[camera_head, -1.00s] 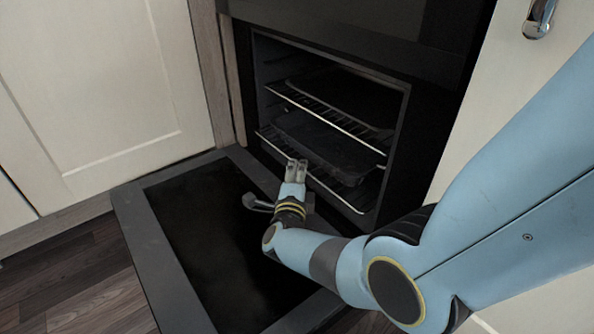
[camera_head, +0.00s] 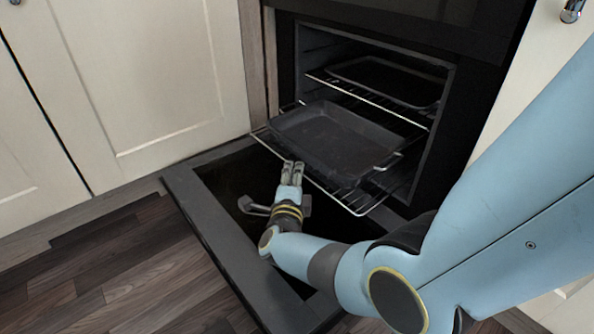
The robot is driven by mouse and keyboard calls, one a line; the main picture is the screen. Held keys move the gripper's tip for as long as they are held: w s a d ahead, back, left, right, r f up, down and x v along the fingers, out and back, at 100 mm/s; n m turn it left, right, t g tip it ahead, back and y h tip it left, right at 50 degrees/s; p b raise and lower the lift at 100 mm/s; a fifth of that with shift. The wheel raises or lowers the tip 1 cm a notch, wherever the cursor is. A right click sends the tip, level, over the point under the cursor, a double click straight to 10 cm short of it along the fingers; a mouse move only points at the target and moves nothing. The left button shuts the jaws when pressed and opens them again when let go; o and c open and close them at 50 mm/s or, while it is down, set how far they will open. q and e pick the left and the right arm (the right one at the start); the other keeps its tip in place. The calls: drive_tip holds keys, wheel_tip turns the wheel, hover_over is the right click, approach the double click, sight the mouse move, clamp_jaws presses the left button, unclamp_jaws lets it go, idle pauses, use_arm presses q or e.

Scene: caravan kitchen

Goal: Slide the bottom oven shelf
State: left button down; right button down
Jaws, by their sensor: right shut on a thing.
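The bottom oven shelf (camera_head: 343,204) is a wire rack that sticks partly out of the oven, above the lowered door. A dark baking tray (camera_head: 330,143) lies on it. My right gripper (camera_head: 292,166) is shut on the front edge of the bottom shelf, left of its middle. The fingers hide a short part of the front wire. My left gripper is not in view.
The upper shelf (camera_head: 368,101) is inside the oven with another dark tray (camera_head: 385,80) on it. The oven door (camera_head: 222,232) lies open and flat below. Cream cupboards (camera_head: 150,75) stand on the left, and wooden floor (camera_head: 130,270) is free in front of them.

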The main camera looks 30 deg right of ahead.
drive_tip(key=shift+s+a+f, duration=0.1)
drive_tip(key=c, duration=1.4)
unclamp_jaws()
drive_tip(key=shift+c, duration=0.2)
drive_tip(key=v, duration=0.7)
drive_tip(key=shift+s+a, duration=0.15)
